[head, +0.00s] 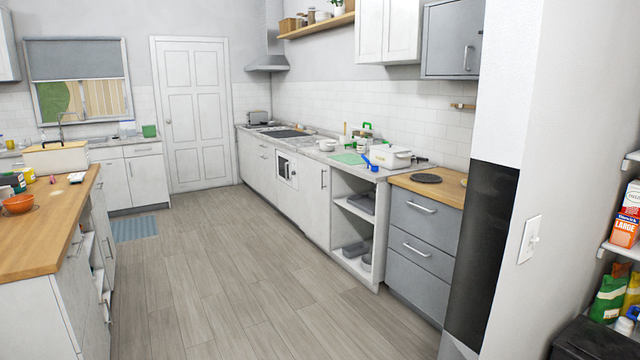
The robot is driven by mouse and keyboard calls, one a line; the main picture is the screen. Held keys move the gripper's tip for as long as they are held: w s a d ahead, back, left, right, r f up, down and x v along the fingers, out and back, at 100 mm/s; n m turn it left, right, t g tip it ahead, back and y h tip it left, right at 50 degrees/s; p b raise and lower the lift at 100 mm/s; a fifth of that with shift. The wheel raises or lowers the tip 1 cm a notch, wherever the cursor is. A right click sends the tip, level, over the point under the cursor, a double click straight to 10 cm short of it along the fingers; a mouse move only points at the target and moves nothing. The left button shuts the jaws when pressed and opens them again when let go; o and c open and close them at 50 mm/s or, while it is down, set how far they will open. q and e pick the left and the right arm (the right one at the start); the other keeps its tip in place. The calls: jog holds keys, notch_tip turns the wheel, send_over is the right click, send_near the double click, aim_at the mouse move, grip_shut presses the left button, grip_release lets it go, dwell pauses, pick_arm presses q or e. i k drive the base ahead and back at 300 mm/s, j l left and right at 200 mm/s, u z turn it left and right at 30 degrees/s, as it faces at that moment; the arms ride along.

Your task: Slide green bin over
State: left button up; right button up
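No thing in the head view is clearly a green bin. A small green box-like object (149,131) stands on the far counter by the sink, too small to identify. A green packet or bag (607,298) stands on the shelves at the right edge, partly cut off. A flat light green mat or board (349,158) lies on the right-hand counter. Neither of my grippers is in view.
A wooden-topped island (42,228) with an orange bowl (18,204) stands at left. Drawers (425,238) and a white wall with a switch (530,238) are at right. A black container (598,342) sits bottom right. The wooden floor (215,270) between is clear.

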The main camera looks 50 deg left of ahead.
aim_at(148, 131)
jog(key=i+j+u, duration=0.1)
jog(key=j+u, duration=0.2)
jog(key=i+j+u, duration=0.15)
jog(key=j+u, duration=0.15)
jog(key=j, duration=0.2)
jog(key=i+j+u, duration=0.2)
jog(key=u, duration=0.15)
jog(key=i+j+u, duration=0.9)
jog(key=i, duration=0.15)
jog(key=i+j+u, duration=0.3)
jog(key=i+u, duration=0.3)
jog(key=i, duration=3)
jog(key=i+l, duration=0.1)
jog(key=i, duration=1.35)
jog(key=i+u, duration=0.1)
jog(key=i, duration=1.3)
jog(key=i+l, duration=0.15)
jog(key=i, duration=1.3)
